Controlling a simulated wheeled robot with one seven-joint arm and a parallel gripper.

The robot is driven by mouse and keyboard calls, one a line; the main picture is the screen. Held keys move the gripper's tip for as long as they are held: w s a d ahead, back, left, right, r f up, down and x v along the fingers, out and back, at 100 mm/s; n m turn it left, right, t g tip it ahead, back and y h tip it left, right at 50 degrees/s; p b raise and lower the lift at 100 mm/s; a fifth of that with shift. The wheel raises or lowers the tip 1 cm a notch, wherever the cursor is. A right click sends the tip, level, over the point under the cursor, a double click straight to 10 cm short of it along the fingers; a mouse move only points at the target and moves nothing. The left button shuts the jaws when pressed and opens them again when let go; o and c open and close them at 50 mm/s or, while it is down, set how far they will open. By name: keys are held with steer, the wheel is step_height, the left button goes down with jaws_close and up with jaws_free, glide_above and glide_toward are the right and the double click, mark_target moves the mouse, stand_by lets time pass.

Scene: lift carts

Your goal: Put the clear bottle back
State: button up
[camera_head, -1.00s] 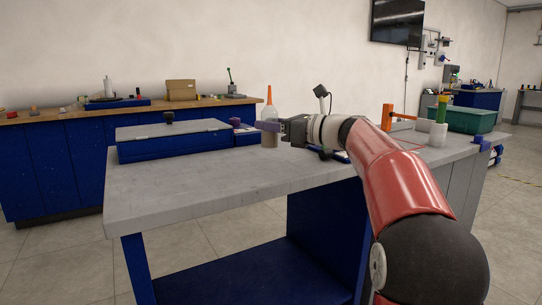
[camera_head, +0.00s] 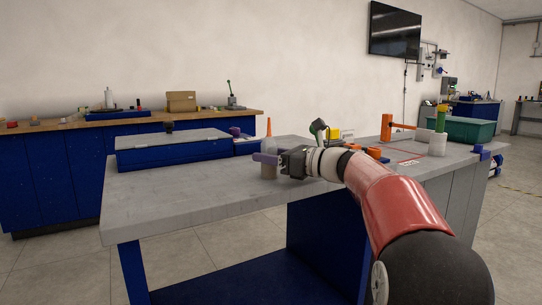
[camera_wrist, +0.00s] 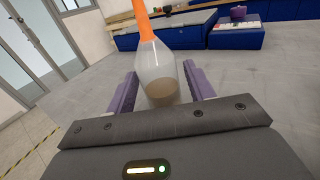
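The clear bottle (camera_head: 269,146) has an orange pointed tip and brownish contents low inside.
A blue case with a grey lid (camera_head: 172,148) lies left of the bottle on the grey table (camera_head: 190,190). The table's front left is clear.

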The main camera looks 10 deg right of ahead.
steer(key=shift+o, duration=0.2)
steer(key=shift+r, duration=0.15)
steer(key=v, duration=1.2)
